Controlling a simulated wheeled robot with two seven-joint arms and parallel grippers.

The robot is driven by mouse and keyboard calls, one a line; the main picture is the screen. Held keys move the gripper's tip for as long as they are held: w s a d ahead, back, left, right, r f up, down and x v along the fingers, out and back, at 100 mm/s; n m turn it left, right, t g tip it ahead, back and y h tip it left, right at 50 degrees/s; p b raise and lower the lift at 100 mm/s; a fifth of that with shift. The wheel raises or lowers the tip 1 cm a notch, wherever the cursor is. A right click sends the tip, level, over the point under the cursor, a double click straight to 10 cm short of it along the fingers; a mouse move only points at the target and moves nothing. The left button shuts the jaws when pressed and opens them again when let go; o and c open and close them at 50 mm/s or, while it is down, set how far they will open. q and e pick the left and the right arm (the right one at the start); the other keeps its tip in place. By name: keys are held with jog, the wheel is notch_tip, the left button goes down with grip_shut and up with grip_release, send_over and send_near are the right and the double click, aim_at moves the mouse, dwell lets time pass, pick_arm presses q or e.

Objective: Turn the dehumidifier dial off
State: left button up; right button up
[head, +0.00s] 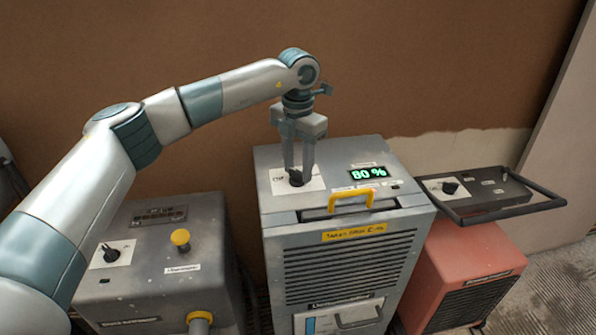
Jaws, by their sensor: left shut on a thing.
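The dehumidifier (350,235) is the tall grey unit in the middle of the head view, with a yellow handle and louvres on its front. Its green display (368,173) reads 80 %. The black dial (296,179) sits on a white plate (312,185) at the top left of the unit. My left gripper (297,171) points down from above, its two fingers shut on the dial. The fingers partly cover the dial, so I cannot tell its pointer's direction. My right gripper is not in view.
A lower grey machine (160,270) with its own black knob (111,253) and a yellow button (180,239) stands at left. A red unit (470,265) with a dark control panel (480,187) and tube handle stands at right. A brown wall is close behind.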

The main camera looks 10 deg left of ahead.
pick_arm(q)
jog(key=n+b, duration=0.1)
jog(key=n, duration=0.1)
jog(key=shift+n, duration=0.3)
jog(key=shift+r+n+b, duration=0.1)
jog(key=shift+n+b, duration=0.2)
jog(key=shift+n, duration=0.7)
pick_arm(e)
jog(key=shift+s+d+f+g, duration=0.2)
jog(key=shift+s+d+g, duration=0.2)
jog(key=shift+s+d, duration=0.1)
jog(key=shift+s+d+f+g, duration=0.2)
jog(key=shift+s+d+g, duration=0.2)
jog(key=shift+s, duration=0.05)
pick_arm(q)
jog(key=shift+w, duration=0.1)
jog(key=shift+a, duration=0.1)
jog(key=o, duration=1.1)
jog(key=shift+c, duration=0.2)
jog(key=shift+r, duration=0.1)
